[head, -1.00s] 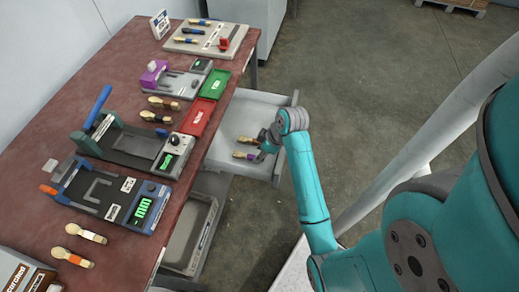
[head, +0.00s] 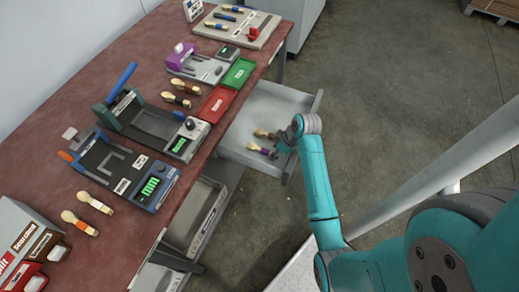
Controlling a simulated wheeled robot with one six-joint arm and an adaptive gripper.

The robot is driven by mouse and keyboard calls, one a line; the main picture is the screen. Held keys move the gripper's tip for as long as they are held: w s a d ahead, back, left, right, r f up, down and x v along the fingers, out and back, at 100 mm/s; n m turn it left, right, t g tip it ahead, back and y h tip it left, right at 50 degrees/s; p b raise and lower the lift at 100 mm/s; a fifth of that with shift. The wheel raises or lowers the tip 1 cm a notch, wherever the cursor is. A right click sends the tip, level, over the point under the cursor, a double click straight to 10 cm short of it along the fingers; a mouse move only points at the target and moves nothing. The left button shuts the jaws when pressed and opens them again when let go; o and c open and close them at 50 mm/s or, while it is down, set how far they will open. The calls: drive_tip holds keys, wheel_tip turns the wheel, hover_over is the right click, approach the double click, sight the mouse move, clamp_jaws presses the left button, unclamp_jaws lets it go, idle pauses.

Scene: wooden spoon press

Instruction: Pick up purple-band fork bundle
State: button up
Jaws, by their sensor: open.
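The purple-band bundle (head: 264,151) lies in the open, pale drawer (head: 243,128) under the table's right side. It is small, with a light end on the left and a dark end on the right. My gripper (head: 281,147) is low over the drawer at the bundle's right end. It is open; its fingers are small and partly hidden by my wrist, and I cannot tell whether they touch the bundle. A second bundle (head: 264,134) with a darker band lies just behind it in the drawer.
The reddish table (head: 50,150) holds press devices, a green tray (head: 238,73), a red tray (head: 216,103) and several banded bundles. Another open drawer (head: 187,232) sits lower at the front. A pale rail (head: 440,165) runs to the right of my arm. Open floor lies beyond the drawer.

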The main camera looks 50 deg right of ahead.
drive_tip(key=shift+x, duration=0.95)
clamp_jaws()
